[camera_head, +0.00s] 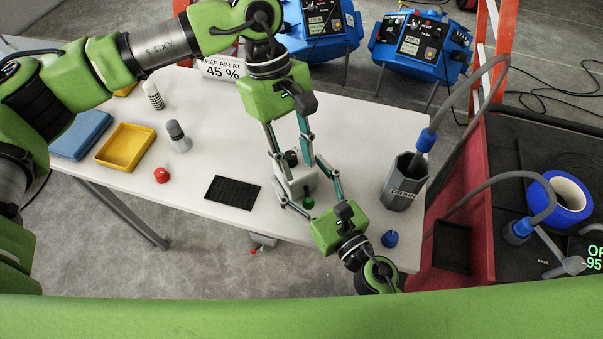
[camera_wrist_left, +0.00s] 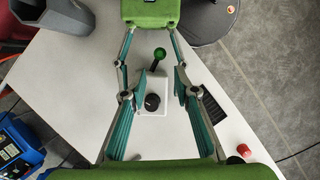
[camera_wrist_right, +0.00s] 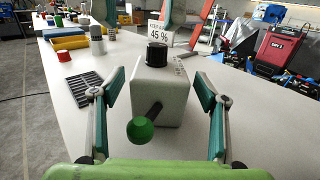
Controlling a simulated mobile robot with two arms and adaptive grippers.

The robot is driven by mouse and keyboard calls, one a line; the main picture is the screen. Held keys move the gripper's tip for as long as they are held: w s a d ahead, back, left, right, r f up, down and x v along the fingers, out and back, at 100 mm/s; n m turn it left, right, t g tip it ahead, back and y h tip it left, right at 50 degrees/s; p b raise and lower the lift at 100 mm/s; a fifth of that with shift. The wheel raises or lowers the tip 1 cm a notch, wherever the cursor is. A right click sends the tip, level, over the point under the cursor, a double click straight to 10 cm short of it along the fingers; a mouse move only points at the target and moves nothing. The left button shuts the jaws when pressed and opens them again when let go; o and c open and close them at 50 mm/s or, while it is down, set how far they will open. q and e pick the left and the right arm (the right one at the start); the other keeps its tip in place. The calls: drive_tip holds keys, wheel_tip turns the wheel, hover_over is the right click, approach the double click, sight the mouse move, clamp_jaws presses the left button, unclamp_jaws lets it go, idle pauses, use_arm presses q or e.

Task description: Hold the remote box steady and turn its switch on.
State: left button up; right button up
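The remote box (camera_wrist_right: 158,95) is a pale grey block standing on the white table. It has a black knob (camera_wrist_right: 157,54) on top and a lever with a green ball (camera_wrist_right: 141,130) on its near side in the right wrist view. In the left wrist view the box (camera_wrist_left: 152,101) sits between the fingers of my open left gripper (camera_wrist_left: 158,95). My right gripper (camera_wrist_right: 160,92) is open, its fingers on either side of the box with visible gaps. In the head view both grippers face each other over the box, which they partly hide.
On the table are a dark grid mat (camera_head: 232,192), a red knob (camera_head: 161,175), a grey-capped bottle (camera_head: 177,137), a yellow tray (camera_head: 125,147), a grey drain container (camera_head: 404,183) and a blue knob (camera_head: 390,239). A humidity sign (camera_head: 222,69) stands at the back edge.

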drive_tip(key=c, duration=1.1)
use_arm(q)
clamp_jaws()
drive_tip(key=s+d+r+n+t+y, duration=0.1)
drive_tip(key=d+n+y, duration=0.4)
drive_tip(key=n, duration=0.9)
drive_tip(key=d+t, duration=0.1)
drive_tip(key=d, duration=0.2)
drive_tip(key=shift+s+d+r+n, duration=0.15)
drive_tip(key=shift+n, duration=0.25)
